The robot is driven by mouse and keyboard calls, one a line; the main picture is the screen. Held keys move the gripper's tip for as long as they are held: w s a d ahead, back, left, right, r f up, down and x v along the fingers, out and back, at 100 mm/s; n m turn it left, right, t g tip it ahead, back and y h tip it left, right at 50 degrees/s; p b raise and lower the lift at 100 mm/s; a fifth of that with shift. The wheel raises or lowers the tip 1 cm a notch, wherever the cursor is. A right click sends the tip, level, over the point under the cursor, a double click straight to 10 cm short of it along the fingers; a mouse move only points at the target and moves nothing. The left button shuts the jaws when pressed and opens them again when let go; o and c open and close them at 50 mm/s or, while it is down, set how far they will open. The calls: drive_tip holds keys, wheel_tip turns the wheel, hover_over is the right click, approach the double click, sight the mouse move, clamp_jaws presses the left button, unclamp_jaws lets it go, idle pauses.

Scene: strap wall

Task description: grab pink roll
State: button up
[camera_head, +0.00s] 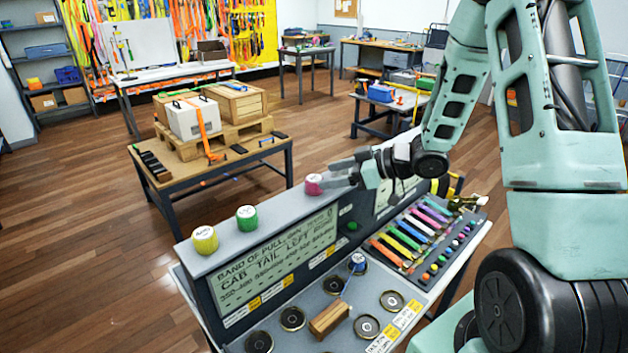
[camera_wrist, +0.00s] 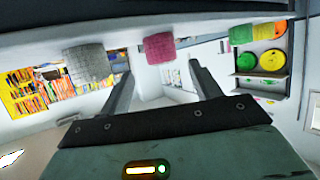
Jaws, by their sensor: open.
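The pink roll (camera_head: 314,184) stands on the top ledge of the grey console (camera_head: 275,215), right of the green roll. My gripper (camera_head: 338,176) is at the ledge just right of the pink roll, its fingers pointing left toward it. In the wrist view the pink roll (camera_wrist: 160,46) appears beyond and between the two open fingers (camera_wrist: 160,75). The fingers look empty. Whether a fingertip touches the roll cannot be told.
A green roll (camera_head: 246,218) and a yellow roll (camera_head: 205,240) stand farther left on the same ledge. A sloped panel with coloured straps (camera_head: 420,235) lies right. Round dark dishes and a wooden block (camera_head: 329,318) sit on the lower deck.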

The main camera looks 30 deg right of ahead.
sight(313, 178)
drive_tip(key=p+x, duration=0.2)
drive_tip(key=x, duration=0.3)
drive_tip(key=shift+s+a+p, duration=0.15)
drive_tip(key=shift+a+p, duration=0.05)
drive_tip(key=shift+p, duration=0.15)
drive_tip(key=shift+w+a+f, duration=0.2)
drive_tip(key=shift+w+f, duration=0.1)
drive_tip(key=shift+f, duration=0.05)
drive_tip(key=c, duration=1.1)
